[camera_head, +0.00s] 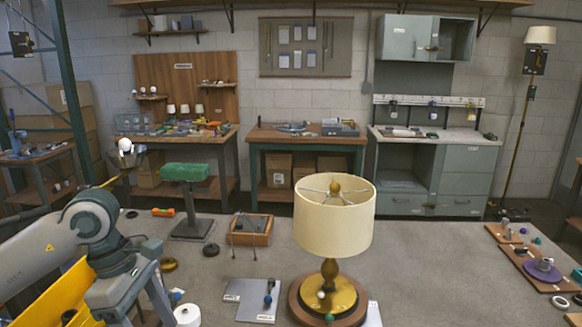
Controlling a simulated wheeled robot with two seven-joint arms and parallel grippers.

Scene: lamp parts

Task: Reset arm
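A table lamp (333,223) stands upright near the front edge of the grey table, with a cream drum shade, a brass stem and a round wooden base (300,301). My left arm comes in from the left, and its grey end with my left gripper (141,312) points down at the lower left, well to the left of the lamp. The fingertips are cut off or unclear at the lower edge, so I cannot tell whether it is open or holds anything. My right arm and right gripper are not in view.
A grey plate (243,299) and a wooden tray (250,231) lie left of the lamp. A green block on a stand (186,173) is behind them. A yellow bin (62,299) is at lower left. Wooden boards with parts (540,269) lie at right. The table right of the lamp is mostly clear.

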